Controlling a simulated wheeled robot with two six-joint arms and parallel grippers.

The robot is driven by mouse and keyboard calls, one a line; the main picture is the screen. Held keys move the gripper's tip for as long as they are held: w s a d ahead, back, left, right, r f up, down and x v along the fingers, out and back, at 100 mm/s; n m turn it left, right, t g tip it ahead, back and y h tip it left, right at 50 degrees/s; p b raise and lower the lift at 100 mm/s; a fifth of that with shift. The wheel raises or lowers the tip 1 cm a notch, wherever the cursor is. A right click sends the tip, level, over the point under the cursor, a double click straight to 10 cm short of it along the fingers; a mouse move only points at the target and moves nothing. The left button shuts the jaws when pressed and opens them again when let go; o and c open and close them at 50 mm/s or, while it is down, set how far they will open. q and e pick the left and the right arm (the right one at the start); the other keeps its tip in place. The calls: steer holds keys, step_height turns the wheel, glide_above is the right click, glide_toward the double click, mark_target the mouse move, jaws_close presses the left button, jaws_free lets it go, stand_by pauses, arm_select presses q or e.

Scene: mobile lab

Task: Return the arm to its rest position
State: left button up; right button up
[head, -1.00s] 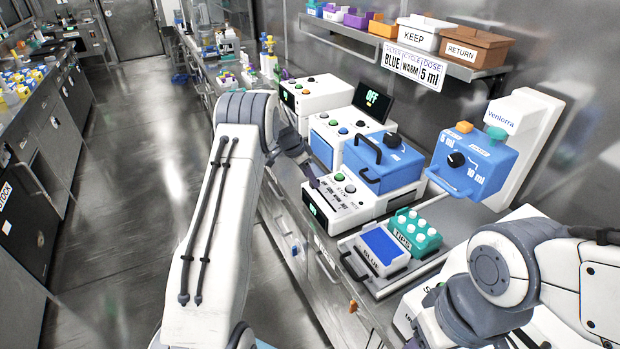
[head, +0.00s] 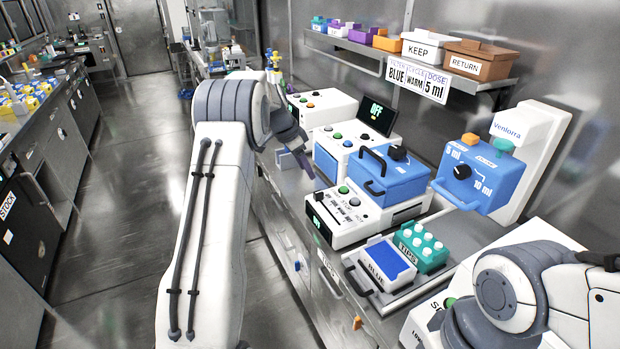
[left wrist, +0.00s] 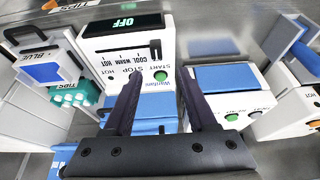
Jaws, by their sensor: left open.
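My left arm reaches forward in the head view. Its gripper (head: 300,145) is partly hidden behind its own wrist and hangs near the bench machines. In the left wrist view the gripper (left wrist: 160,88) is open, its two dark fingers apart with nothing held between them. A blue-lidded machine with start and stop buttons (head: 345,215) stands below it; its slider panel also shows in the left wrist view (left wrist: 125,50). My right arm is folded at the lower right of the head view, and its gripper is out of sight.
A BLUE tray (head: 385,262) and a green TIPS rack (head: 422,246) are nearer. A blue dosing unit (head: 475,175) is at right. The aisle floor (head: 120,200) at left is clear.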

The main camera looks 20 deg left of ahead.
arm_select(q)
steer(key=shift+r, duration=0.2)
stand_by(0.4)
